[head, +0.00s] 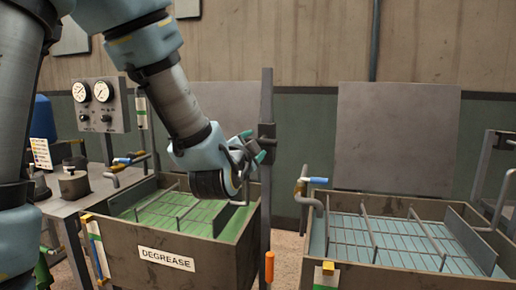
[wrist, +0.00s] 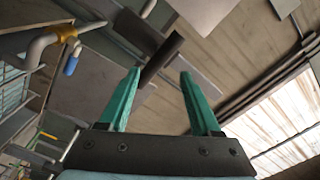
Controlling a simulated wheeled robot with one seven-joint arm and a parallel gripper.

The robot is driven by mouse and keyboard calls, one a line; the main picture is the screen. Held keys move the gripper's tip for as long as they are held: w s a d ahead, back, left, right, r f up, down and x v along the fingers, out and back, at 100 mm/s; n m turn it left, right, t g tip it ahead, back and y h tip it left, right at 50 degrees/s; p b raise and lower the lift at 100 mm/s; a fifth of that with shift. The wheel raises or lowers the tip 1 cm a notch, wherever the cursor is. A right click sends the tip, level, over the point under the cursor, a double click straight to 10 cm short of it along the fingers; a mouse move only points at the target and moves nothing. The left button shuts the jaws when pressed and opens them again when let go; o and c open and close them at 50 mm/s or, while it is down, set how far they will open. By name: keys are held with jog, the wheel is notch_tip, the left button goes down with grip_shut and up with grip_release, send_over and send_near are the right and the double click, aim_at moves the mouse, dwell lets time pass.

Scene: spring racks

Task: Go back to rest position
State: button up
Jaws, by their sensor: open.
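My gripper (head: 254,148) is raised above the right rear part of the tank labelled DEGREASE (head: 166,258). Its teal fingers point to the right in the head view. In the wrist view my gripper (wrist: 154,82) shows two teal fingers spread apart with nothing between them. A dark post with a clamp-like block (head: 266,150) stands just right of the fingers in the head view. Whether the fingers touch it cannot be told. The dark post also shows beyond the fingertips in the wrist view (wrist: 163,57).
A second tank (head: 338,275) with pale blue liquid and a rack of rods stands at the right. A metal bench (head: 70,205) with a gauge panel (head: 101,104) is at the left. Pipes with blue-handled valves (head: 318,180) rise by the tanks. A narrow floor gap separates the tanks.

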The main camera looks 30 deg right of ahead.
jog(key=shift+s+a, duration=0.35)
jog(key=shift+s, duration=0.05)
jog(key=w+a+f+n+g+y, duration=0.3)
jog(key=a+f+n+y, duration=0.15)
jog(key=a+f, duration=0.4)
jog(key=w+a+f+n+g+y, duration=0.2)
jog(key=a+f+n+y, duration=0.3)
jog(key=a, duration=0.6)
jog(key=s+a+f+n+g+y, duration=0.1)
jog(key=s+a+f+n+g, duration=0.2)
jog(key=a, duration=0.5)
jog(key=s+a+f+n+g+y, duration=0.1)
jog(key=s+a+f+n+g, duration=0.2)
jog(key=s+a+n, duration=0.3)
jog(key=s+a, duration=0.1)
jog(key=a, duration=0.1)
jog(key=shift+a+g, duration=0.3)
jog(key=shift+a, duration=0.1)
